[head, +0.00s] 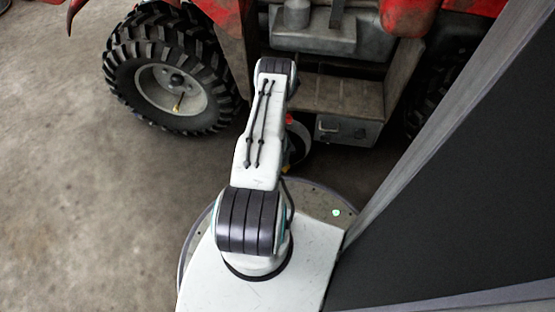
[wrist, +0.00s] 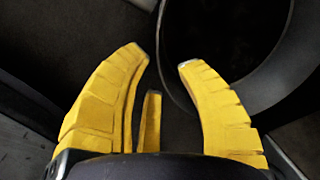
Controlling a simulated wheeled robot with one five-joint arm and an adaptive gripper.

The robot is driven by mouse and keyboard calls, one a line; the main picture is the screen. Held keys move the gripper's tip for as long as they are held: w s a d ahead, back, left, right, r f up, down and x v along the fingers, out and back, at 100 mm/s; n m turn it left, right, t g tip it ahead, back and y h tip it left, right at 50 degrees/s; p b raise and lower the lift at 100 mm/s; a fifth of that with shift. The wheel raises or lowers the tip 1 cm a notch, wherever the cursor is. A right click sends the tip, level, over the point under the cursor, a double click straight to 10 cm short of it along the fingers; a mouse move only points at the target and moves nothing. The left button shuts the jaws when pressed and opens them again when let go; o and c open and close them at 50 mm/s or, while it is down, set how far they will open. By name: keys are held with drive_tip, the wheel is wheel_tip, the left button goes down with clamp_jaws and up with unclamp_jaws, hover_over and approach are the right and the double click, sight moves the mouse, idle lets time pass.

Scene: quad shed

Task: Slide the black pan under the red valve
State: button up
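The black pan (wrist: 225,35) fills the upper right of the wrist view, with a dark inside and a grey curved rim. In the head view, a grey curved edge that looks like the pan (head: 301,150) shows beside my arm, mostly hidden. My gripper (wrist: 166,58) has yellow fingers spread apart. The near-left part of the rim lies between the fingertips, with the right finger overlapping the pan and the left finger outside it. I cannot tell whether either touches. A small red part, possibly the red valve (head: 289,118), shows beside my arm below the quad.
The red quad (head: 340,45) stands ahead, with a large black tyre (head: 172,75) at left and a metal footstep box (head: 345,130) low at right. A dark grey panel (head: 455,200) closes off the right side. Bare concrete floor (head: 90,200) lies free at left.

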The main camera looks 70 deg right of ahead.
drive_tip(key=shift+s+a+r, duration=0.1)
drive_tip(key=shift+a+r, duration=0.05)
drive_tip(key=shift+r, duration=0.8)
drive_tip(key=shift+a+r, duration=0.2)
drive_tip(key=shift+r, duration=0.75)
drive_tip(key=shift+s+a+r, duration=0.1)
drive_tip(key=shift+a+r, duration=0.05)
drive_tip(key=shift+r, duration=0.8)
